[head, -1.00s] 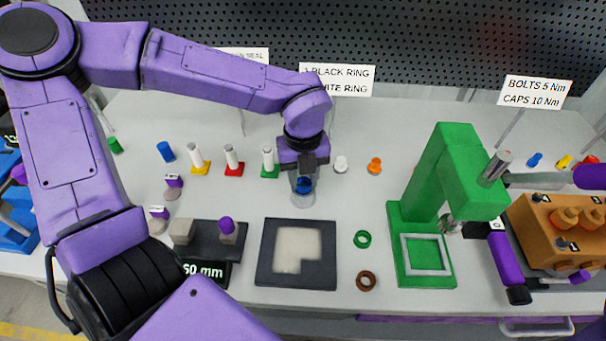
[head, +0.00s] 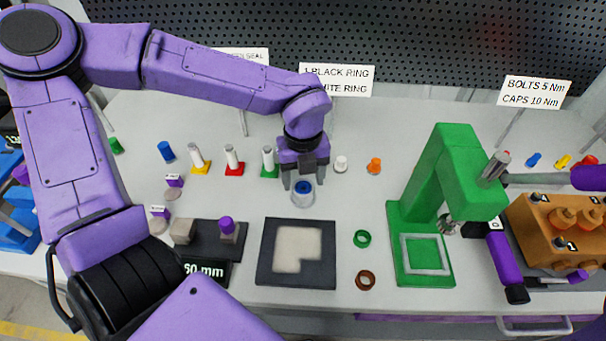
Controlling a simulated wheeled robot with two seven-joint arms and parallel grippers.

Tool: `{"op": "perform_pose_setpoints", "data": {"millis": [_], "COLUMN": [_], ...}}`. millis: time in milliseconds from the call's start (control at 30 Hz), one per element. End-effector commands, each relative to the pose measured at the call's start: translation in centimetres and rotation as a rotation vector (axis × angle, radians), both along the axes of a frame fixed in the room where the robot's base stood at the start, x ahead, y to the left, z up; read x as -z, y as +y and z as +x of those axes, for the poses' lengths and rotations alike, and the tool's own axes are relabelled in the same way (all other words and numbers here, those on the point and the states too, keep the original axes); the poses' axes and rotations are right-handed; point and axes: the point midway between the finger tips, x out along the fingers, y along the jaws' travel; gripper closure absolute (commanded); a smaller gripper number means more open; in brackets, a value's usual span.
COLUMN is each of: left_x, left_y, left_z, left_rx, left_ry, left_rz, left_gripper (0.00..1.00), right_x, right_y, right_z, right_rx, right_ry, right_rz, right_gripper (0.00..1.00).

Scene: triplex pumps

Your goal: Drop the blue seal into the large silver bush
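The large silver bush (head: 303,199) stands upright on the white bench, below my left gripper. The blue seal (head: 303,187) sits in the top opening of the bush; how deep it sits I cannot tell. My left gripper (head: 303,182) points down just above and behind the bush, its two fingers spread apart on either side of the blue seal and not holding it.
A green press (head: 447,180) stands to the right. A black tray with a pale insert (head: 297,252) lies in front of the bush. Green (head: 362,239) and brown (head: 366,280) rings lie beside it. White-topped coloured posts (head: 233,160) stand to the left.

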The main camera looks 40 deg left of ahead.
Motion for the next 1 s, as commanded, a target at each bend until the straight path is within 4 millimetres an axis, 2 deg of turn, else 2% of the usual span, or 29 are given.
{"op": "perform_pose_setpoints", "data": {"millis": [133, 233, 500, 633, 767, 1000], "left_x": [-0.1, -1.1, -7.3, -9.5, -10.5, -10.6], "left_y": [0.0, 0.0, 0.0, 0.0, 0.0, 0.0], "left_z": [0.0, 0.1, 0.1, 0.0, 0.0, 0.0], "left_rx": [0.0, -0.002, -0.002, -0.001, 0.0, 0.0], "left_ry": [-0.001, -0.004, -0.006, -0.002, -0.001, 0.0], "left_rz": [0.001, -0.001, 0.0, 0.001, -0.001, 0.0], "left_gripper": [0.35, 0.35, 0.35, 0.35, 0.35, 0.35], "right_x": [0.0, 0.0, 0.2, 0.2, 0.3, 0.2], "right_y": [0.0, 0.0, 0.0, 0.0, 0.0, 0.0], "right_z": [0.0, 0.0, 0.0, 0.0, 0.0, 0.0], "right_rx": [0.0, 0.0, 0.0, 0.0, 0.0, 0.0], "right_ry": [0.0, 0.0, 0.0, 0.0, 0.0, 0.0], "right_rz": [0.0, 0.0, 0.0, 0.0, 0.0, 0.0], "right_gripper": [1.0, 1.0, 1.0, 1.0, 1.0, 1.0]}}
